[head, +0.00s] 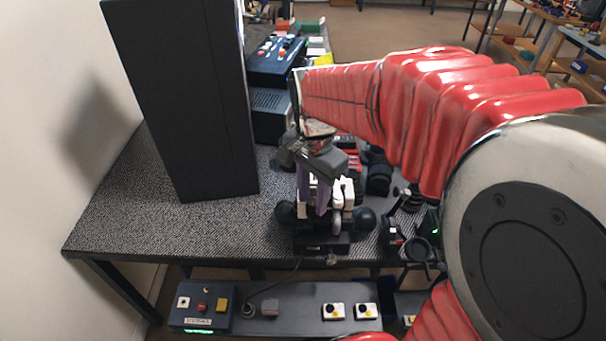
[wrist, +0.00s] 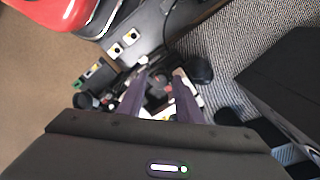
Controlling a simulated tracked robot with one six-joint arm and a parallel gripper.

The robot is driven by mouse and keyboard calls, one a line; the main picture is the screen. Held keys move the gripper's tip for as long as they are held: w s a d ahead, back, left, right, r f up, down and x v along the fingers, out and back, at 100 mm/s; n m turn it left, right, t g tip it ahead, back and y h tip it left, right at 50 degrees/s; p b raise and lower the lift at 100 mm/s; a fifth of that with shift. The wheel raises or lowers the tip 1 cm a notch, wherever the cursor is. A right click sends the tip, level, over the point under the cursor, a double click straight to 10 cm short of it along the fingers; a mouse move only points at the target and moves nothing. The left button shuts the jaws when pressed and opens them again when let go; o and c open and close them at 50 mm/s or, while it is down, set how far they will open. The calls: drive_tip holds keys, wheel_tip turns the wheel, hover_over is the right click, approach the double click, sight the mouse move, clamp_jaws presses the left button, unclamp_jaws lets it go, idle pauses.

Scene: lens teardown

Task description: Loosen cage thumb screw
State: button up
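A white and black device (head: 341,212) stands near the front edge of the grey speckled bench, with a round black knob on its left (head: 285,212) and another on its right (head: 364,219). I take it for the cage assembly; I cannot pick out the thumb screw for certain. My gripper (head: 312,212) points down over the device, its two purple fingers in front of its white parts. In the wrist view my gripper (wrist: 160,74) has its fingers apart, with dark and white parts of the device between and below them. Contact cannot be told.
A tall black box (head: 185,100) stands on the bench left of my gripper. Dark equipment (head: 275,62) sits behind. Small black parts (head: 412,200) lie right of the device. A lower shelf holds a control box (head: 201,306). The bench's left front is clear.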

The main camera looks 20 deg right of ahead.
clamp_jaws()
drive_tip(key=shift+n, duration=0.5)
drive_tip(key=n, duration=1.2)
drive_tip(key=shift+n, duration=2.5)
